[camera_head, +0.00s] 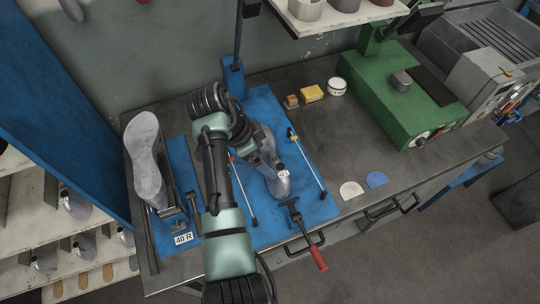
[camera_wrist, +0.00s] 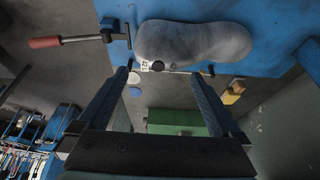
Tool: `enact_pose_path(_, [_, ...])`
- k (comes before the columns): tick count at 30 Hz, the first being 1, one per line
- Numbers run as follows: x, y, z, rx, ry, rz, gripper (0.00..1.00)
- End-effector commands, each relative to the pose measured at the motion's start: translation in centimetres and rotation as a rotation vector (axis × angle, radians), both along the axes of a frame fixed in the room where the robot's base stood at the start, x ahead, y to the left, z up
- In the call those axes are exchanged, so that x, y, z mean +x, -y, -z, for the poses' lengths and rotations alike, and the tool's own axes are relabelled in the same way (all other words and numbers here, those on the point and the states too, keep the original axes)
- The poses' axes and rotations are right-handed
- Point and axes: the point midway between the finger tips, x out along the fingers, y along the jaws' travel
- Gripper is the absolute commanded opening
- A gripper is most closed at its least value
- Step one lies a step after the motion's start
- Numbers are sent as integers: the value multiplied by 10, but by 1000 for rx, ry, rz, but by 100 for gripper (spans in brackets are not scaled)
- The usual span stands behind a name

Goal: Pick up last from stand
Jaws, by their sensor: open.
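A grey shoe last (camera_head: 280,186) with a small white label is above the blue board (camera_head: 262,232) on the bench. My arm hides its upper part in the head view. My gripper (camera_head: 268,158) is over it. In the wrist view the last (camera_wrist: 195,42) lies across the top, with a dark round hole and label on its near edge. My gripper (camera_wrist: 163,72) is open there, its two fingers apart and pointing towards the last, with nothing visible between them. I cannot tell whether they touch it. The stand under the last is hidden.
A large grey sole-shaped piece (camera_head: 146,160) stands at the left, near a "40 R" label (camera_head: 183,239). Thin rods (camera_head: 305,160) flank the last. A red-handled clamp (camera_head: 315,255) is at the front edge.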

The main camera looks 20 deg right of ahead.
Motion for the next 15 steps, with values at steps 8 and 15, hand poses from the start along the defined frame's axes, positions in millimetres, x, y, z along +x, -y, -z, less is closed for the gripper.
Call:
enact_pose_path(8, [-2,9,20,1,-4,1,100])
enact_pose_path(15, [-1,20,49,0,-1,0,100])
